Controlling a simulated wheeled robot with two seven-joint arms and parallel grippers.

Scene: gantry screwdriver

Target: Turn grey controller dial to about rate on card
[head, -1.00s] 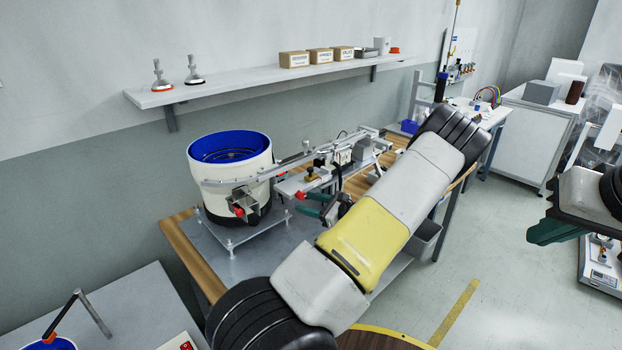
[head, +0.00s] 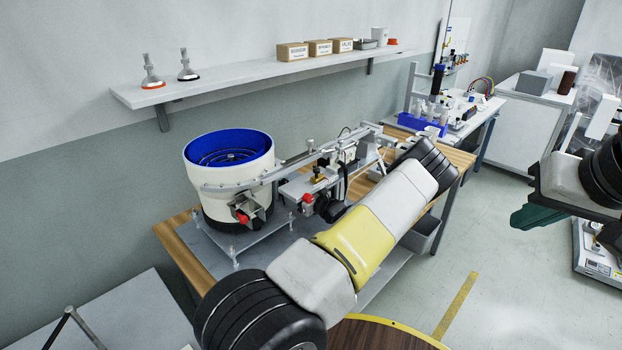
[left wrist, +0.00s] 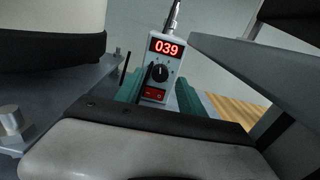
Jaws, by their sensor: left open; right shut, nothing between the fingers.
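The grey controller (left wrist: 160,65) shows in the left wrist view, with a red display reading 039, a black dial (left wrist: 158,73) and a red switch (left wrist: 154,95) below it. The dial's white mark points about straight up. My left gripper (left wrist: 158,84) is open, its green fingers on either side of the dial in the picture; whether they touch it I cannot tell. In the head view my left fingers and the controller's face are hidden. My right gripper (head: 534,217) is shut and empty, out at the right. I cannot make out the rate card.
The white bowl feeder (head: 225,185) with its blue bowl stands on the wooden bench (head: 180,237), beside a metal track (head: 300,160).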

